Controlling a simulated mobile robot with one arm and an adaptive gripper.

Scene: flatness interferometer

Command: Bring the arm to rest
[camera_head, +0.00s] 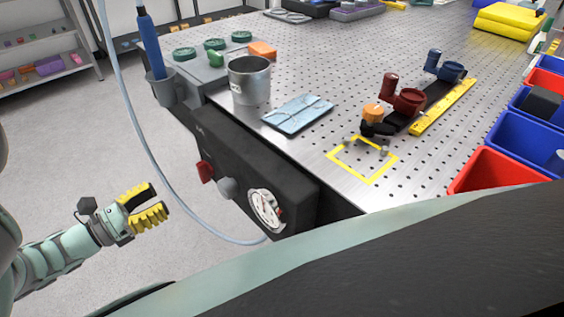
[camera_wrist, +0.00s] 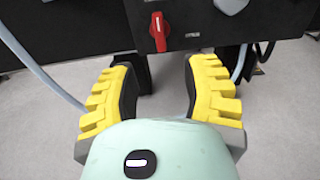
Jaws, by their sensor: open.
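My gripper (camera_head: 150,207) has yellow ribbed fingers with black inner pads. In the head view it is at the lower left, out over the grey floor and left of the bench, apart from everything. In the wrist view my gripper (camera_wrist: 160,88) shows its two fingers spread wide with only floor between them. It is open and empty. My arm reaches in from the left edge of the head view.
The perforated bench (camera_head: 300,65) has a black front panel with a red switch (camera_head: 205,171) and a gauge (camera_head: 266,209). A pale hose (camera_head: 150,160) hangs between gripper and bench. A metal cup (camera_head: 249,80) stands near the edge. Blue and red bins (camera_head: 490,170) line the right. Floor on the left is clear.

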